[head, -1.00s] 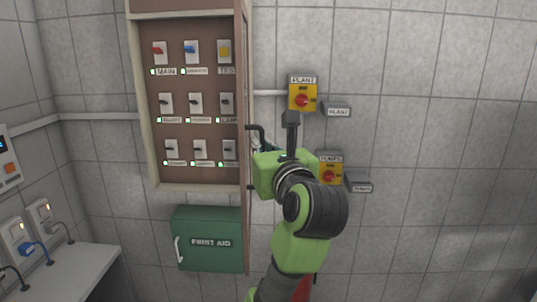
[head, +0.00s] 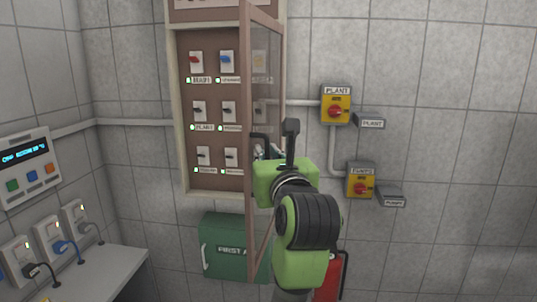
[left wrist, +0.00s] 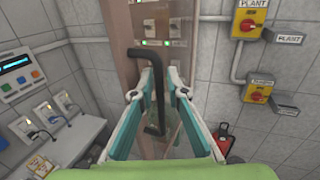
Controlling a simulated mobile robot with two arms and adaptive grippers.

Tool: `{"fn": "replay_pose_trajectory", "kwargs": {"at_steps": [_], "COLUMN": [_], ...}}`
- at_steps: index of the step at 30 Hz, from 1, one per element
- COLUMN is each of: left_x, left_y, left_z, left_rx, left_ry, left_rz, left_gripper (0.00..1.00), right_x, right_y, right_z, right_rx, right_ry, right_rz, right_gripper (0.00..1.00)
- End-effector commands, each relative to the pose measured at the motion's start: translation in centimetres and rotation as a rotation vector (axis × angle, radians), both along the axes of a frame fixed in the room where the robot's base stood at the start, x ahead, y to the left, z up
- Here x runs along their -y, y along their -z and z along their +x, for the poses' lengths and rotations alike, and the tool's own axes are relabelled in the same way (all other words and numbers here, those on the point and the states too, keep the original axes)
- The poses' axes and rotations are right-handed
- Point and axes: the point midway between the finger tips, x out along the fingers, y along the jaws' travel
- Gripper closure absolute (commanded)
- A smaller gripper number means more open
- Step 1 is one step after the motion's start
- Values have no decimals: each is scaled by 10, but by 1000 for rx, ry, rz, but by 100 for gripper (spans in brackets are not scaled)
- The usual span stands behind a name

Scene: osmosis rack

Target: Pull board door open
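The board door (head: 262,140) is a brown frame with a clear pane, hinged at the right of the switch board (head: 181,130). It stands partly open, swung out towards me, its pane in front of the right-hand switches. Its black bar handle shows in the left wrist view (left wrist: 104,53). My left gripper (left wrist: 162,80) has its teal fingers on both sides of the handle's upright bar and looks shut on it. My right gripper is in neither view.
A green first aid box (head: 222,245) hangs below the board. Yellow plant (head: 336,104) and pumps (head: 360,181) switches are on the wall at right. A red object (head: 328,280) is low behind my arm. A counter (head: 110,280) with plugs is at left.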

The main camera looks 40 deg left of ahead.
Motion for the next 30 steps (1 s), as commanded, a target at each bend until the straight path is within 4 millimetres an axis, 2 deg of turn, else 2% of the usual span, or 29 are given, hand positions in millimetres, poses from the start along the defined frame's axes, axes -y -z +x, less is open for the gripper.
{"fn": "replay_pose_trajectory", "kwargs": {"at_steps": [4, 7, 20, 30], "left_x": [1, 6, 55, 59], "left_y": [0, 0, 1, 0], "left_z": [0, -3, -42, -47], "left_rx": [-1, 0, 0, -1], "left_ry": [1, 3, 3, 0], "left_rz": [-1, -1, -2, 1], "left_gripper": [86, 86, 86, 86], "right_x": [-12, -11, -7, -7], "right_y": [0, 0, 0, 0], "right_z": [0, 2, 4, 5], "right_rx": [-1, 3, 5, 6], "right_ry": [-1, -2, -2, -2], "right_rz": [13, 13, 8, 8], "right_gripper": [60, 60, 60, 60]}}
